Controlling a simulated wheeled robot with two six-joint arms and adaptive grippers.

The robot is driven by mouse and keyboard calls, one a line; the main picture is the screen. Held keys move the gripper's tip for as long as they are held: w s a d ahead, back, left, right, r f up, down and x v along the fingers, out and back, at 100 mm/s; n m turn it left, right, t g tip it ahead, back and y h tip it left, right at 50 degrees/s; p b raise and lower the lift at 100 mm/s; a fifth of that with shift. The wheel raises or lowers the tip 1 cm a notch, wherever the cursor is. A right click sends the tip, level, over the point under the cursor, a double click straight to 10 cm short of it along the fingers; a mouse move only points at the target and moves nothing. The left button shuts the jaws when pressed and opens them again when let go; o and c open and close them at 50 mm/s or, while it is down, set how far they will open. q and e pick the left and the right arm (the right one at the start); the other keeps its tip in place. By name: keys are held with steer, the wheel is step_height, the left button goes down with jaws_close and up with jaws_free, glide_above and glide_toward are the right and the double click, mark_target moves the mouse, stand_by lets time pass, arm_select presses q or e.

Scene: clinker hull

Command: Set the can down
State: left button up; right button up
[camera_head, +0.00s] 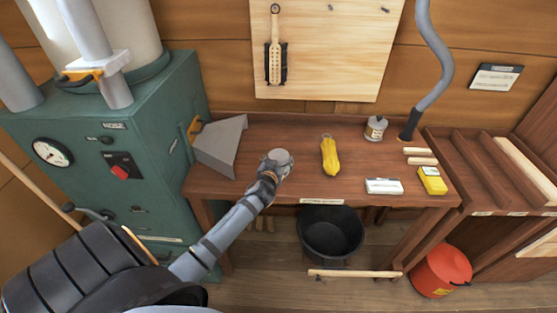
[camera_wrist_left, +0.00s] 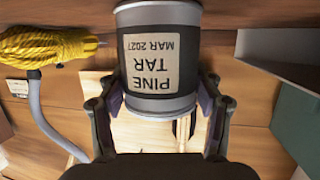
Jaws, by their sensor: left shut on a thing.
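The can (camera_wrist_left: 160,65) is a grey metal tin with a dark label reading "PINE TAR MAR 2027", which appears upside down in the left wrist view. My left gripper (camera_wrist_left: 160,105) is shut on it, with one finger on each side. In the head view the can's pale round top (camera_head: 280,156) shows at the end of my left arm, over the left part of the wooden bench (camera_head: 310,187). My left gripper (camera_head: 270,173) hides most of the can there. I cannot tell whether its base touches the bench. My right gripper is not in view.
A grey angled metal hood (camera_head: 220,146) stands left of the can. A yellow rope bundle (camera_head: 330,155) lies to its right. A small labelled tin (camera_head: 376,128), a white box (camera_head: 384,186) and a yellow box (camera_head: 432,181) stand farther right. A black bucket (camera_head: 331,234) is below the bench's front edge.

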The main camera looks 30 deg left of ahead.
arm_select(q)
steer(key=shift+f, duration=0.1)
steer(key=o, duration=1.5)
steer(key=shift+o, duration=0.2)
steer(key=b+v, duration=0.1)
steer(key=v, duration=1.1)
steer(key=shift+r, duration=0.25)
